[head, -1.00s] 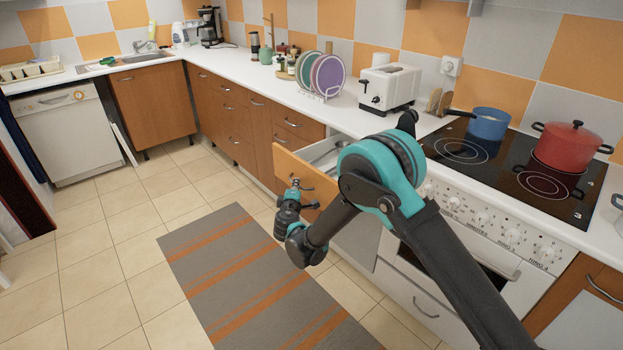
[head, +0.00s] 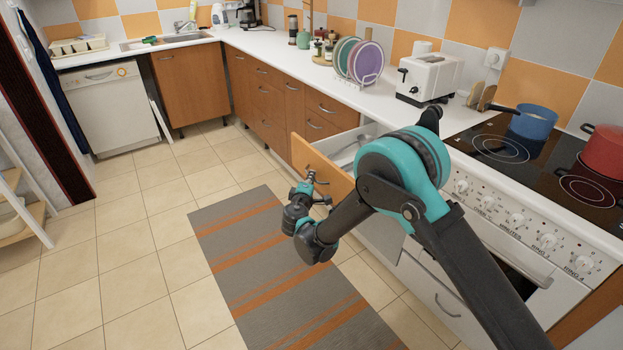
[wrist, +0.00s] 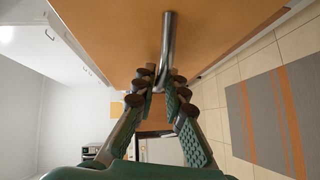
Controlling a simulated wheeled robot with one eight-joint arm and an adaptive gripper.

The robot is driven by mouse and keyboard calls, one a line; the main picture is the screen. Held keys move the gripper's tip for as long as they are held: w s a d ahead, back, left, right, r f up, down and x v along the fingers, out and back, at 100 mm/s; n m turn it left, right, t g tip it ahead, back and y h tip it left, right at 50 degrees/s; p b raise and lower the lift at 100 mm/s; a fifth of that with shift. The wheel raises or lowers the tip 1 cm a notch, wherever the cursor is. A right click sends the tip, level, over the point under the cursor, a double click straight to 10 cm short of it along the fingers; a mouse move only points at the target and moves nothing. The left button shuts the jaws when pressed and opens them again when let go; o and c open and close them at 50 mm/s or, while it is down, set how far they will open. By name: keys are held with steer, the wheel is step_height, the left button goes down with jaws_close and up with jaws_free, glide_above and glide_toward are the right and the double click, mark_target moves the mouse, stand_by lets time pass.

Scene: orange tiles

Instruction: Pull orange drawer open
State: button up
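The orange drawer (head: 324,172) is pulled out from under the counter in the head view, its light interior (head: 352,145) partly showing. My gripper (head: 312,180) is at the front of the drawer, at its handle. In the wrist view, the orange drawer front (wrist: 105,35) fills the upper part. A metal bar handle (wrist: 168,40) runs down it to between the fingers of my gripper (wrist: 160,82), which are closed in around it. My arm hides the right part of the drawer in the head view.
The stove (head: 520,215) with a blue pot (head: 533,122) and a red pot (head: 604,155) is to the right. A toaster (head: 430,78) and plates (head: 366,62) stand on the counter. A striped rug (head: 270,260) lies on the floor, which is clear to the left.

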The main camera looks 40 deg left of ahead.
steer(key=o, duration=0.3)
steer(key=v, duration=1.2)
stand_by(0.4)
